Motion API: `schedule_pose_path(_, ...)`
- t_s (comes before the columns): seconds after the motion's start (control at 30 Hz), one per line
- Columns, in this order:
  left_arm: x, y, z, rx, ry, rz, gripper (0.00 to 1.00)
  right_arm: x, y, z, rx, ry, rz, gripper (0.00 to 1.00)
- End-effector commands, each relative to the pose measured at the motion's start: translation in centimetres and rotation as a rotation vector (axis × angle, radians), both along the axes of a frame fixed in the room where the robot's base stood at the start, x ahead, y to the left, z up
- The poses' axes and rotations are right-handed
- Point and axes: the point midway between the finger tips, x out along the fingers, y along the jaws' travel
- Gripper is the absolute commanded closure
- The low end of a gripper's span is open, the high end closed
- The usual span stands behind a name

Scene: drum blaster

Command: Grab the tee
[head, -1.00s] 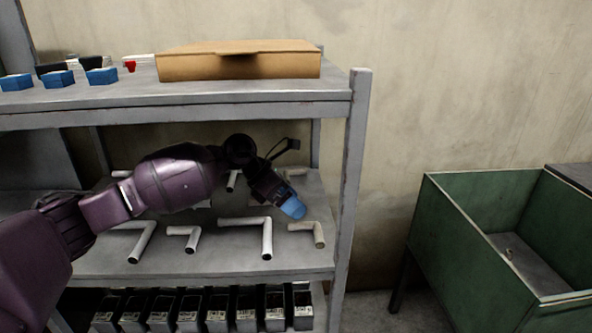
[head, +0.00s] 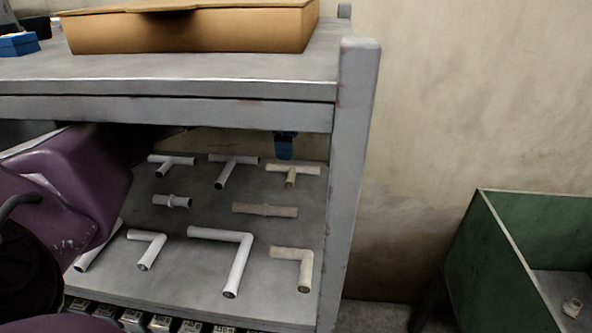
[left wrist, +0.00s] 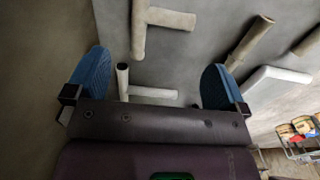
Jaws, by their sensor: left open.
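Three tees lie in the back row of the middle shelf: a white one at the left (head: 172,162), a white one in the middle (head: 233,166) and a beige one at the right (head: 292,172). My left gripper (head: 285,146) is above the beige tee, mostly hidden behind the upper shelf. In the left wrist view its blue fingers (left wrist: 155,62) are open, with the beige tee (left wrist: 150,92) between them, apart from both and partly hidden by the gripper body. A neighbouring tee (left wrist: 168,18) lies beyond. My right gripper is not in view.
White and beige couplings (head: 265,210) and several elbows (head: 240,240) lie nearer the shelf's front. The upper shelf (head: 200,88) bears a cardboard box (head: 190,32). A grey post (head: 350,180) stands at the right; a green bin (head: 490,260) stands beyond.

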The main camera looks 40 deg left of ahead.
Motion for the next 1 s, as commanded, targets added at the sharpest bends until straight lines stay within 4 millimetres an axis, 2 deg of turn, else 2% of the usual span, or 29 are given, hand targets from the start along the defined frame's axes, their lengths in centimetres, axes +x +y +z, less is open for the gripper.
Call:
schedule_pose_path(0.03,0.0,-0.1,-1.2,-0.001,0.006,0.000,0.00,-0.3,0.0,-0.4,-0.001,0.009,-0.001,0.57)
schedule_pose_path(0.13,0.0,-0.1,-2.8,-0.002,0.007,-0.001,0.00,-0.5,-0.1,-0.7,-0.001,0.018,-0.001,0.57)
schedule_pose_path(0.43,-0.1,-0.1,-4.7,-0.002,0.002,0.000,0.00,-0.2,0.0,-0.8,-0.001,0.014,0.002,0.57)
schedule_pose_path(0.7,-0.3,-0.2,-8.5,-0.004,0.006,0.000,0.00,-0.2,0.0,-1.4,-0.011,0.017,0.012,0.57)
schedule_pose_path(0.8,-0.3,-0.2,-9.1,-0.003,0.003,0.000,0.00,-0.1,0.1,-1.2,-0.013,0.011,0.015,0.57)
schedule_pose_path(1.0,-0.3,-0.1,-8.9,-0.003,-0.002,0.000,0.00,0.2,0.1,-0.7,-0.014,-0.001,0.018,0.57)
